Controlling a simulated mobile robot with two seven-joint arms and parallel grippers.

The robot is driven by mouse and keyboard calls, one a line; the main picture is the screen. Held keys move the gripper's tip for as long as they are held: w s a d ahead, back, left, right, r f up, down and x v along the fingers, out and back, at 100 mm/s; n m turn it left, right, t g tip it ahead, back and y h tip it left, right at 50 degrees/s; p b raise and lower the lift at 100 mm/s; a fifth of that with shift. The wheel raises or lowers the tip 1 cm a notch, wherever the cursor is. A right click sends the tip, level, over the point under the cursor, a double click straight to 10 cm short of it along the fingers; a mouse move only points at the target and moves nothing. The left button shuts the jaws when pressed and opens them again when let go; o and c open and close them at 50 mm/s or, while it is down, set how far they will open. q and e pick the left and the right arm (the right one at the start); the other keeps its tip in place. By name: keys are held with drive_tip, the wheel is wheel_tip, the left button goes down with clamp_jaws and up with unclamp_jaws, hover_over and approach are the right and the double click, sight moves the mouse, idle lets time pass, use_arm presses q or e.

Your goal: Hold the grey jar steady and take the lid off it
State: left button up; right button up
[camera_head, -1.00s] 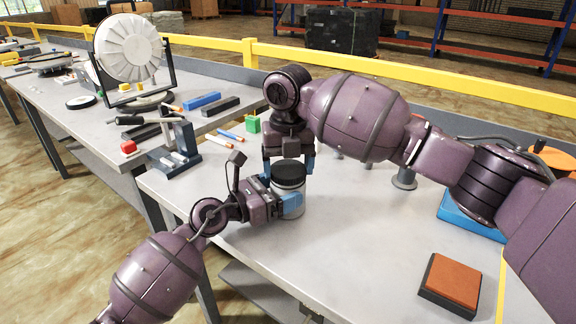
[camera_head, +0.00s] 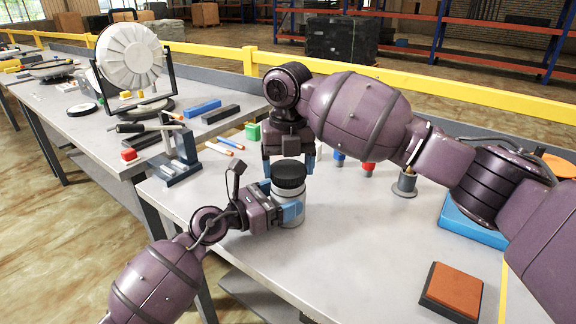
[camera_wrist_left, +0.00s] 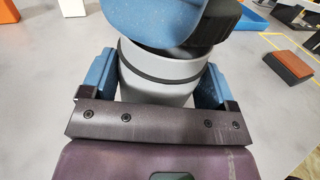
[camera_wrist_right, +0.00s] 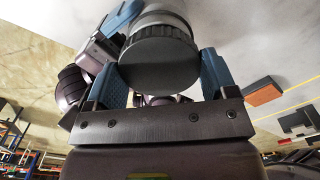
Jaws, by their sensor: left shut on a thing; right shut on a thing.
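The grey jar (camera_head: 291,214) stands upright at the near left part of the table, with its black lid (camera_head: 289,171) above it. My left gripper (camera_head: 285,207) is shut on the jar's body from the side; in the left wrist view the jar (camera_wrist_left: 158,88) sits between its blue fingers. My right gripper (camera_head: 288,163) points down from above and is shut on the lid, which fills the space between its fingers in the right wrist view (camera_wrist_right: 158,62). A pale band shows between lid and body; I cannot tell whether the lid is fully clear of the jar.
An orange-topped pad (camera_head: 453,286) lies at the front right. A blue tray (camera_head: 470,220), a red peg (camera_head: 368,168) and a grey holder (camera_head: 405,184) stand behind, near my right arm. The table right of the jar is clear.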

sight(288, 168)
drive_tip(key=shift+r, duration=2)
use_arm(q)
drive_tip(key=o, duration=1.6)
